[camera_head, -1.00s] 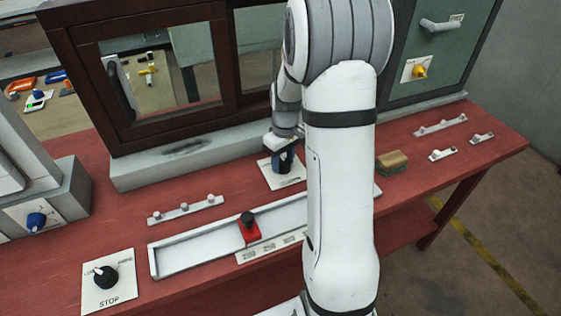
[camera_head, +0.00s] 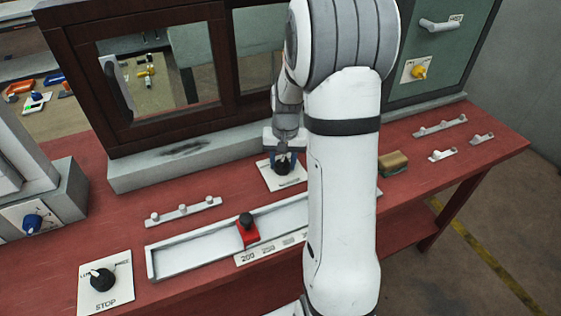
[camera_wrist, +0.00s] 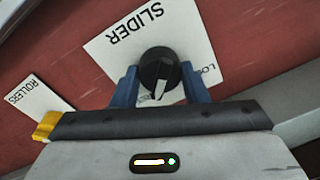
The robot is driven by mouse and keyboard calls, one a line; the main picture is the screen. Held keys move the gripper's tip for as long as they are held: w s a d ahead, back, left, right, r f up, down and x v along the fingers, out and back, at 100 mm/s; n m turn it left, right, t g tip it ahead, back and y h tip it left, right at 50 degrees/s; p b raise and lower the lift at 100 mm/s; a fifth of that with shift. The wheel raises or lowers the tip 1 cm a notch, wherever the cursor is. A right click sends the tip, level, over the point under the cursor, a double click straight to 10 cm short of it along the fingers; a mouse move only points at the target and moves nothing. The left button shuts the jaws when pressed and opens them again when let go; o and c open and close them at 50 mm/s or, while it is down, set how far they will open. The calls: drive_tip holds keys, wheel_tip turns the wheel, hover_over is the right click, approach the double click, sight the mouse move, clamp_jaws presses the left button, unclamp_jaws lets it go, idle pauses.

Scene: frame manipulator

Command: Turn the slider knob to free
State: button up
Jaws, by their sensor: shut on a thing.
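The slider knob is a round black knob (camera_wrist: 160,72) with a white pointer, on a white plate (camera_wrist: 105,50) marked SLIDER. In the wrist view the pointer aims down toward my gripper, and part of a label starting "LO" shows at the plate's right. My gripper (camera_wrist: 160,88) has its two blue fingers on either side of the knob, shut on it. In the head view the knob (camera_head: 282,167) sits on its plate (camera_head: 290,183) in front of the framed window, partly covered by my gripper (camera_head: 281,157). The word "free" cannot be read.
A long white track (camera_head: 180,262) with a red slider block (camera_head: 247,234) lies in front. A STOP knob (camera_head: 103,279) is at the lower left. A tan sponge-like block (camera_head: 393,163) lies right of my arm. A plate marked ROLLERS (camera_wrist: 28,103) is at the left in the wrist view.

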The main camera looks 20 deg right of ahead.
sight(284, 161)
drive_tip(key=shift+s+a+f+m, duration=0.1)
drive_tip(key=shift+s+f+m, duration=0.05)
drive_tip(key=shift+s+m, duration=0.15)
drive_tip(key=o, duration=1)
drive_tip(key=shift+w, duration=0.15)
drive_tip(key=shift+c, duration=0.2)
drive_tip(key=shift+r, duration=0.25)
drive_tip(key=r, duration=0.7)
drive_tip(key=shift+d+r, duration=0.2)
drive_tip(key=shift+r, duration=0.05)
drive_tip(key=shift+a+r, duration=0.1)
drive_tip(key=s+a+r+n+t, duration=0.1)
drive_tip(key=s+a+r+n, duration=0.1)
drive_tip(key=s+a, duration=0.3)
drive_tip(key=s+a+r+n+t, duration=0.1)
drive_tip(key=s+a+r+n, duration=0.2)
drive_tip(key=s, duration=1.1)
drive_tip(key=a, duration=0.3)
drive_tip(key=shift+s+r, duration=0.25)
drive_tip(key=shift+r, duration=0.05)
